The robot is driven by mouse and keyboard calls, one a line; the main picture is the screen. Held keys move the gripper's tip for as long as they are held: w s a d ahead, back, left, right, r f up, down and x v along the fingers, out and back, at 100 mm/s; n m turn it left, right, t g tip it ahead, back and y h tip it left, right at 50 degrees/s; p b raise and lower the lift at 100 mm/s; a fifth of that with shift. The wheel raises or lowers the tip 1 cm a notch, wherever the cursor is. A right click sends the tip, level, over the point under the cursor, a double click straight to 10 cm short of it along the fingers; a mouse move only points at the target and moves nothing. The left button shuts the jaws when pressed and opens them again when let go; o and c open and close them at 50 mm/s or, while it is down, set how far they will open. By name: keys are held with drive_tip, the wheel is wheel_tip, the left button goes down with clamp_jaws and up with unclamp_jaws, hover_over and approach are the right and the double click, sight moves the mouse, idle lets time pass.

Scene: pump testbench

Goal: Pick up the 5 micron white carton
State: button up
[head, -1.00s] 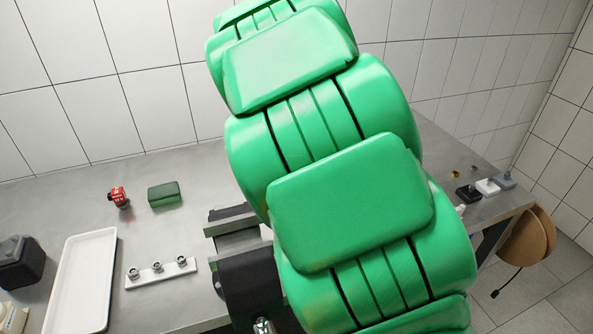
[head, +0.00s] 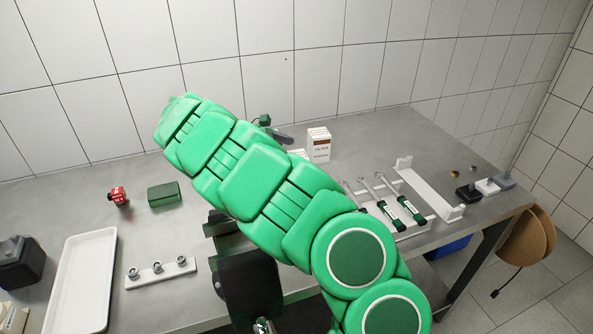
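A white carton (head: 318,145) with a brown band and the word FILTER stands upright toward the back of the bench, right of my arm. A second white carton (head: 299,154) shows only as a small part beside it, mostly hidden behind my arm. The micron rating is too small to read on either. My green arm crosses the middle of the view from the lower right to the upper left. I cannot make out my gripper or its fingers.
A white rack (head: 433,192) and green-and-black tools (head: 390,215) lie at the right. A white tray (head: 82,285), a fitting strip (head: 160,273), a green box (head: 164,194) and a red part (head: 118,196) are at the left. A dark green-topped item (head: 270,128) is behind my arm.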

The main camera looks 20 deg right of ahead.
drive_tip(key=shift+w+d+f+n+h, duration=0.1)
drive_tip(key=shift+d+f+n+h, duration=0.3)
drive_tip(key=shift+d+f, duration=0.85)
drive_tip(key=shift+w+d+f+n+h, duration=0.1)
drive_tip(key=shift+d+f+n, duration=0.6)
drive_tip(key=shift+d+f, duration=0.55)
drive_tip(key=c, duration=1.2)
drive_tip(key=shift+r, duration=0.15)
